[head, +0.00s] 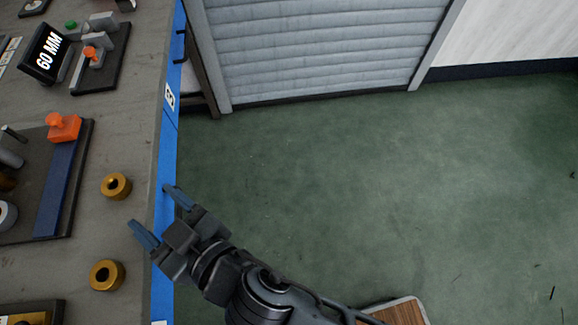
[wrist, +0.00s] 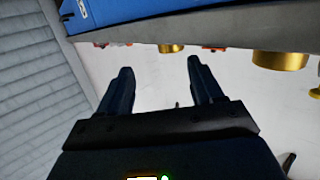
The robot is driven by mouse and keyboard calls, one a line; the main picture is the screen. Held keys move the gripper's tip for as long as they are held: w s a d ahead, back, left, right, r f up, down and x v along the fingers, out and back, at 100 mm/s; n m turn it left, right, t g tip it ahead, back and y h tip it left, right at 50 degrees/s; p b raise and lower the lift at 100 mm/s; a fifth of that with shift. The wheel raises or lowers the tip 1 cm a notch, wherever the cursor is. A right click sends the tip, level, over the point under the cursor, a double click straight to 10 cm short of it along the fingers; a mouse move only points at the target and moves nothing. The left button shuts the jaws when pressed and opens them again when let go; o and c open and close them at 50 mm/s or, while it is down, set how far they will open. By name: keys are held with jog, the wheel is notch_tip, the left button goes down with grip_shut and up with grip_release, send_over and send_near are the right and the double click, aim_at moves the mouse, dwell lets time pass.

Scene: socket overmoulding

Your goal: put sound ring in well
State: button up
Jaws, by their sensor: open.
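Two brass rings lie on the grey bench top in the head view: an upper ring (head: 116,186) and a lower ring (head: 107,275). Both have dark centre holes; I cannot tell which is sound. My gripper (head: 157,212) is open and empty at the bench's blue front edge, its fingers pointing toward the bench between the two rings. In the wrist view the open fingers (wrist: 158,82) show nothing between them, and brass pieces (wrist: 280,60) show past the bench edge. I cannot pick out the well for certain.
A dark fixture plate (head: 82,160) with an orange knob (head: 64,127) and blue strip stands left of the rings. A "60 MM" display (head: 46,50) and a small clamp fixture (head: 97,60) are farther back. The blue bench edge (head: 163,150) borders open green floor (head: 350,190).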

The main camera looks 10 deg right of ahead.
jog(key=s+d+f+m+h, duration=0.1)
jog(key=s+d+f+h, duration=0.15)
jog(key=d, duration=1.15)
jog(key=s+d+r+m+t+h, duration=0.1)
jog(key=s+d+m+h, duration=0.1)
jog(key=s+d, duration=0.4)
jog(key=s+d+r+m+t+h, duration=0.1)
jog(key=s+d+r+m+h, duration=0.1)
jog(key=s+d, duration=0.5)
jog(key=d, duration=0.5)
jog(key=shift+s+d+h, duration=0.2)
jog(key=shift+d+h, duration=0.05)
jog(key=shift+h, duration=0.1)
jog(key=shift+o, duration=0.4)
jog(key=s+d+r+m+h, duration=0.3)
jog(key=s+r, duration=0.2)
jog(key=s, duration=0.1)
jog(key=shift+d+r, duration=0.15)
jog(key=shift+d, duration=0.2)
jog(key=shift+r, duration=0.1)
jog(key=shift+c, duration=0.3)
